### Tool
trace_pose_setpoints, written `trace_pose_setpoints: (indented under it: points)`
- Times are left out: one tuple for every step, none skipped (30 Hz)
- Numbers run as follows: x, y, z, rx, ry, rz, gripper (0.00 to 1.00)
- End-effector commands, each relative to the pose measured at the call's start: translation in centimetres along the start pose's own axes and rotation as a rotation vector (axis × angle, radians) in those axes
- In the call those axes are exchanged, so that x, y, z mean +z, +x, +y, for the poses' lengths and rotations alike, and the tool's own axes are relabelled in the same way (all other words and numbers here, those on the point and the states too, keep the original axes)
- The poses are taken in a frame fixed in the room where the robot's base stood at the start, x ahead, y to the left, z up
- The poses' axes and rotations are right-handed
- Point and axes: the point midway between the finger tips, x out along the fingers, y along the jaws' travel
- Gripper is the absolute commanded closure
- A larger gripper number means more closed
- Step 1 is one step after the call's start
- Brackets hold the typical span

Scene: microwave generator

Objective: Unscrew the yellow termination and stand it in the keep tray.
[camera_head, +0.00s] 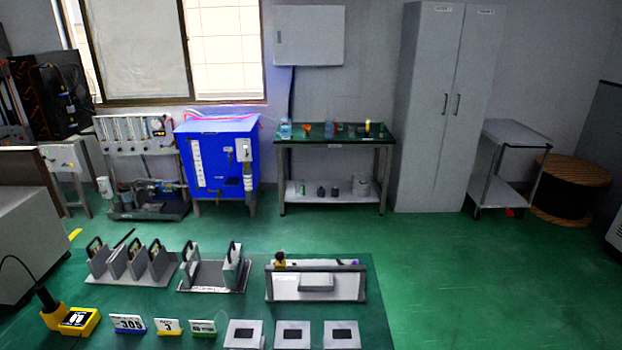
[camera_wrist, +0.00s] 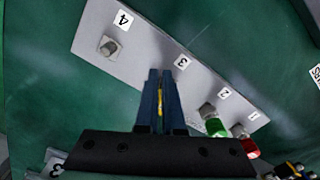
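In the wrist view my gripper (camera_wrist: 160,75) has its two blue fingers close together over a pale numbered plate (camera_wrist: 145,45), at place 3. A narrow strip of the yellow termination (camera_wrist: 160,103) shows between them, so they look shut on it. Its lower end and place 3's post are hidden; I cannot tell whether it is still seated. Place 4 has a bare metal post (camera_wrist: 109,46). A green termination (camera_wrist: 215,125) is at place 2 and a red one (camera_wrist: 249,146) at place 1. I cannot pick out the keep tray. My gripper is not in the head view.
The head view shows a near table with upright racks (camera_head: 128,262), a long grey fixture (camera_head: 315,288), a yellow instrument (camera_head: 80,320), small number signs (camera_head: 128,324) and square grey plates (camera_head: 243,334). A bench (camera_head: 335,146) stands at the back wall. Green floor is open between.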

Motion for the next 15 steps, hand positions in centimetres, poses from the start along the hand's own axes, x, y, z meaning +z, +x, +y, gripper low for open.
trace_pose_setpoints:
  points:
    - [-0.43,-0.25,0.21,0.006,0.000,0.012,1.00]
    - [-0.41,-0.27,0.22,0.006,0.000,0.012,1.00]
    - [-0.35,-0.30,0.25,0.006,0.001,0.012,1.00]
    - [-0.28,-0.32,0.28,0.006,0.001,0.012,1.00]
    - [-0.20,-0.34,0.32,0.006,0.001,0.012,1.00]
    - [-0.05,-0.36,0.38,0.006,0.002,0.012,1.00]
    - [0.07,-0.36,0.41,0.006,0.002,0.011,1.00]
    - [0.19,-0.35,0.45,0.005,0.002,0.010,1.00]
    - [0.33,-0.32,0.47,0.005,0.002,0.009,1.00]
    - [0.41,-0.31,0.48,0.004,0.001,0.009,1.00]
    - [0.45,-0.33,0.48,0.004,0.001,0.008,1.00]
    - [0.48,-0.45,0.47,0.004,0.000,0.008,1.00]
    - [0.49,-0.62,0.46,0.003,0.000,0.007,1.00]
    - [0.50,-0.85,0.45,0.003,0.000,0.007,1.00]
    - [0.52,-1.24,0.43,0.003,0.000,0.006,1.00]
